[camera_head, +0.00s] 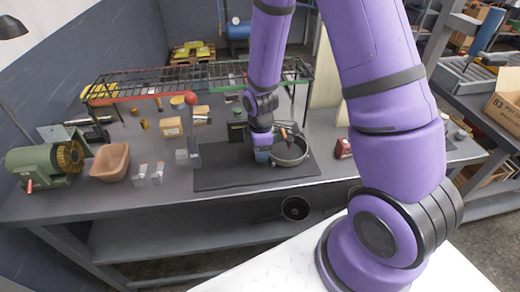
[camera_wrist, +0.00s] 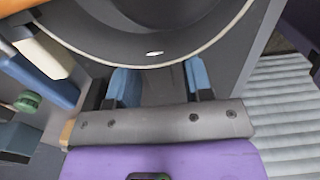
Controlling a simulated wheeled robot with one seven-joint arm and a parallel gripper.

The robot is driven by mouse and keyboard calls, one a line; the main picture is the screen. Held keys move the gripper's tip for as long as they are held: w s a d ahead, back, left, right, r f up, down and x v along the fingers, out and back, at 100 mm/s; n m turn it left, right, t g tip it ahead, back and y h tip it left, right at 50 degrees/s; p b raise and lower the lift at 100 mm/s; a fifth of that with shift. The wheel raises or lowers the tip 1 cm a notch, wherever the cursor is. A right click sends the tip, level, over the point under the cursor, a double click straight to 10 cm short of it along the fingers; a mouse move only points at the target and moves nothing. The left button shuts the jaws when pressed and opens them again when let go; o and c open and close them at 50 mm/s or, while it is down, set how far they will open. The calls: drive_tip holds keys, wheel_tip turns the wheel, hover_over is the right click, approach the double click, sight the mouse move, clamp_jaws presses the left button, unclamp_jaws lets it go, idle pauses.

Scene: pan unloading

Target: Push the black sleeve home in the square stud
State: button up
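I cannot make out a black sleeve or a square stud in either view. A round dark pan (camera_head: 290,153) with a pale rim stands on the dark mat (camera_head: 215,180) on the workbench. The pan (camera_wrist: 185,35) fills the top of the wrist view, and its near rim curves just in front of my fingertips. My gripper (camera_head: 264,153) is at the pan's left side in the head view. In the wrist view my gripper (camera_wrist: 160,82) has two blue fingers set well apart, with nothing seen between them. Whether a fingertip touches the rim is unclear.
A wire rack (camera_head: 150,82) spans the back of the bench (camera_head: 60,205). A small red box (camera_head: 343,148) is right of the pan. The mat's left part is bare.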

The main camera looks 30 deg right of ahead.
drive_tip(key=shift+o, duration=0.2)
wheel_tip(320, 180, up, 11)
idle(0.7)
idle(0.4)
drive_tip(key=s+d+r+m+t, duration=0.1)
drive_tip(key=s+r+m, duration=0.3)
drive_tip(key=r, duration=0.5)
drive_tip(key=s+d+r+m+t, duration=0.1)
drive_tip(key=s+r+m+t, duration=0.15)
drive_tip(key=r, duration=0.55)
drive_tip(key=s+r+m+t, duration=0.1)
drive_tip(key=s+r+m, duration=0.7)
drive_tip(key=s, duration=0.5)
drive_tip(key=shift+s+d+r+t, duration=0.15)
drive_tip(key=shift+d+r+t, duration=0.25)
drive_tip(key=shift+r, duration=0.15)
